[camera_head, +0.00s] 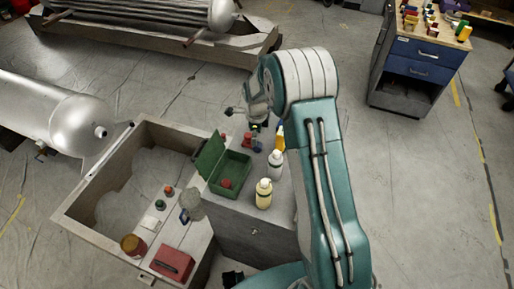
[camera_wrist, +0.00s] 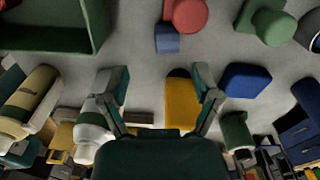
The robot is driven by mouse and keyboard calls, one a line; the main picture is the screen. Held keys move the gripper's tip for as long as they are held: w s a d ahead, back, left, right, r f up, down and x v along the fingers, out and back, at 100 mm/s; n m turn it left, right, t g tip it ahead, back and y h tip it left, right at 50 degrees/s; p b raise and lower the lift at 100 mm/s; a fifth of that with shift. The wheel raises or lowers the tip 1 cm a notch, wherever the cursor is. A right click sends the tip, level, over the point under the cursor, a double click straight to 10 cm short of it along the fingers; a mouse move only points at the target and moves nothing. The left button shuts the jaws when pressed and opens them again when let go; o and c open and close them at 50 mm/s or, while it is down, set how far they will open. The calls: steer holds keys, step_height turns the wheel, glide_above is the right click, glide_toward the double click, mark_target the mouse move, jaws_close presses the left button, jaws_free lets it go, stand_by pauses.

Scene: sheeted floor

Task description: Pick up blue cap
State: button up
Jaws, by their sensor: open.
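No blue item is plainly a cap. In the wrist view a rounded blue piece (camera_wrist: 245,80) lies just right of the right finger, and a small blue block (camera_wrist: 167,38) lies by a red round piece (camera_wrist: 187,14). My gripper (camera_wrist: 163,92) is open, with its fingers spread apart. A yellow piece (camera_wrist: 181,104) shows between them, near the right finger. In the head view my gripper (camera_head: 257,118) hangs over the far end of the grey cabinet (camera_head: 240,230), above a red piece (camera_head: 247,139). The arm hides part of the cabinet top.
A green open box (camera_head: 234,180) with a raised lid stands on the cabinet. A white bottle (camera_head: 275,165) and a cream bottle (camera_head: 263,194) stand beside it. A large crate (camera_head: 85,215) is at left. A blue drawer unit (camera_head: 425,55) stands far right, with clear floor before it.

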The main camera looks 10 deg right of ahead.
mark_target(258, 147)
steer(key=f, duration=0.7)
steer(key=shift+w+d, duration=0.3)
steer(key=shift+w, duration=0.05)
jaws_close()
